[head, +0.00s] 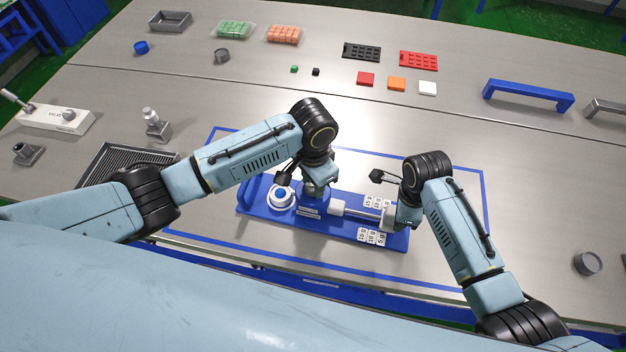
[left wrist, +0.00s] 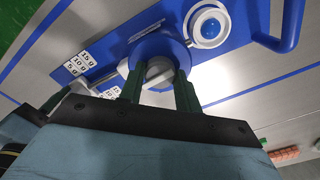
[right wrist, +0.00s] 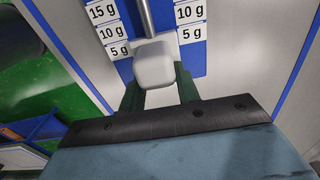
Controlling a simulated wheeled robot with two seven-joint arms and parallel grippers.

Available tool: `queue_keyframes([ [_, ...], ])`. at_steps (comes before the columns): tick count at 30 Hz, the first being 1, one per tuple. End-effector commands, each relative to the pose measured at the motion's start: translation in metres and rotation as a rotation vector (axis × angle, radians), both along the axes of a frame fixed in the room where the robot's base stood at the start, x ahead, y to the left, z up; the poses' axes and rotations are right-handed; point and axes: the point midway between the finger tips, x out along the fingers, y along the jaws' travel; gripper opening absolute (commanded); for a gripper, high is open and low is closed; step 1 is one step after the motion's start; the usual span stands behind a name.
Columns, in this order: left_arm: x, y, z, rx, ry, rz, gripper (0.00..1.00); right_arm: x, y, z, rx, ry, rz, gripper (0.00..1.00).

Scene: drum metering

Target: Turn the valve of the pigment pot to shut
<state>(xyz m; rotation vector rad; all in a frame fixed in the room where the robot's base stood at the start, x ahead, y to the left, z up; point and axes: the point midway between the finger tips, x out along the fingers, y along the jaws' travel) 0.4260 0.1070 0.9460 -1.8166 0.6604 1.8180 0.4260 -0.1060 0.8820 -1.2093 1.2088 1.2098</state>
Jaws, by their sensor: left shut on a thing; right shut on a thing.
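A blue metering device (head: 330,228) lies on the table in the middle of the head view. In the left wrist view a grey-white valve knob (left wrist: 159,72) sits on a round blue pot body (left wrist: 150,48). My left gripper (head: 314,188) is above it, its two green fingers shut on the knob from both sides. The arm hides the knob in the head view. My right gripper (head: 392,216) is shut on a white block handle (right wrist: 155,64) at the end of a metal rod (right wrist: 145,18). A white cup with a blue centre (head: 282,195) stands at the device's left end.
Labels of 15 g, 10 g and 5 g (head: 371,237) flank the rod. A dark grated tray (head: 118,166) and a white valve box (head: 56,117) are at left. Coloured blocks and trays stand at the back. The table right of the device is mostly clear.

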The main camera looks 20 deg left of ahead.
Motion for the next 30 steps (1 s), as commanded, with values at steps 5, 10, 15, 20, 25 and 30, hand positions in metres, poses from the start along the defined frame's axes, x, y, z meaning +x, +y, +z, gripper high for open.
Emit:
queue_keyframes([
  [5, 0.0007, -0.0003, 0.0013, -0.001, -0.002, -0.066, 0.1, -0.0001, -0.0007, -0.0005, -0.001, 0.0, -0.001, 0.0],
  [10, 0.0007, -0.0004, 0.0013, -0.001, -0.001, -0.097, 0.1, -0.0001, -0.0007, -0.0005, -0.001, 0.0, -0.002, 0.0],
  [15, 0.0008, -0.0004, 0.0014, -0.002, -0.002, -0.106, 0.1, -0.0001, -0.0008, -0.0006, -0.002, 0.0, -0.002, 0.0],
  [20, 0.0008, -0.0004, 0.0014, -0.002, -0.002, -0.106, 0.1, -0.0001, -0.0008, -0.0006, -0.002, 0.0, -0.002, 0.0],
  [25, 0.001, -0.0004, 0.0015, -0.001, -0.003, -0.106, 0.4, -0.0001, -0.0008, -0.0006, -0.002, 0.0, -0.002, 0.0],
  [30, 0.0006, -0.0004, 0.0009, -0.001, -0.001, -0.104, 0.55, -0.0002, -0.0008, -0.0006, -0.002, 0.0, -0.002, 0.0],
])
